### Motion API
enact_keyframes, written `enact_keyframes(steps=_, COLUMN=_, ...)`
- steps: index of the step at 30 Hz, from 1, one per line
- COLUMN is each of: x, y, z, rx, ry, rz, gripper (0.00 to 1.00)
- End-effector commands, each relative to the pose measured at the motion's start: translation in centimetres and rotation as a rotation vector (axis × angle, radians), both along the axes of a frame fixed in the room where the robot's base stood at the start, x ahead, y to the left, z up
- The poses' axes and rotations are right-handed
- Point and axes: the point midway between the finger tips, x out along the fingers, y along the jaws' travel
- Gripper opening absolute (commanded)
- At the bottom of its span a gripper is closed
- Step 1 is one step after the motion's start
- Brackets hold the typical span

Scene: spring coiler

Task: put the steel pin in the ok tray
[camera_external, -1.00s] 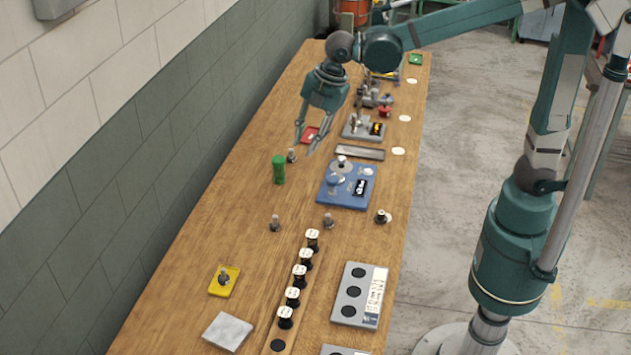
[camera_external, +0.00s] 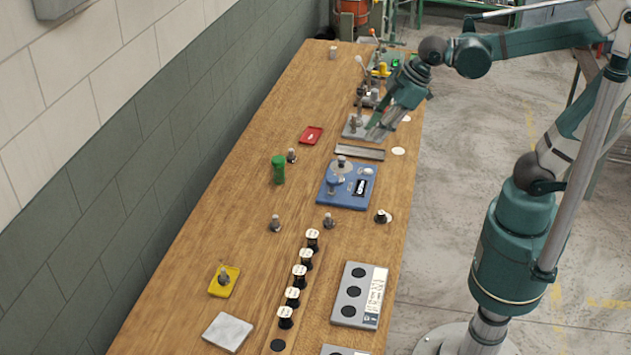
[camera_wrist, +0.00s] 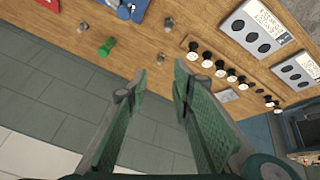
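Several grey, metal-looking pins stand on the bench: one beside the green cylinder (camera_external: 291,156), one at mid-bench (camera_external: 275,223) and one near the blue fixture (camera_external: 328,220). Another grey piece (camera_external: 223,279) is on the yellow tray (camera_external: 216,291). I cannot tell which is the steel pin. No tray is readably marked ok; a red tray (camera_external: 311,135) lies beyond the green cylinder, and the green tray seen earlier is hidden behind my arm. My gripper (camera_external: 375,136) is above the bench's right side, near the grey strip. In the wrist view my gripper (camera_wrist: 160,82) is open and empty.
A green cylinder (camera_external: 278,170) stands left of the blue fixture (camera_external: 348,197). A row of black spools with white tops (camera_external: 299,271) and a grey holed plate (camera_external: 350,301) fill the near right. Small devices (camera_external: 371,96) stand at the far right. The left bench is largely clear.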

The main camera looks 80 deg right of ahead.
Motion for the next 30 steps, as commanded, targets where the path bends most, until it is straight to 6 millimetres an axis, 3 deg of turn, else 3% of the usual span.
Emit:
enact_keyframes(steps=9, x=-5.4, y=-2.3, z=-2.1, rx=0.115, ry=-0.055, rz=-0.232, gripper=0.24)
enact_keyframes(steps=15, x=-8.1, y=-3.3, z=-3.5, rx=0.185, ry=-0.087, rz=-0.36, gripper=0.24)
enact_keyframes(steps=21, x=-9.5, y=-3.8, z=-4.5, rx=0.227, ry=-0.106, rz=-0.431, gripper=0.24)
enact_keyframes(steps=30, x=-9.7, y=-3.9, z=-4.6, rx=0.236, ry=-0.11, rz=-0.447, gripper=0.24)
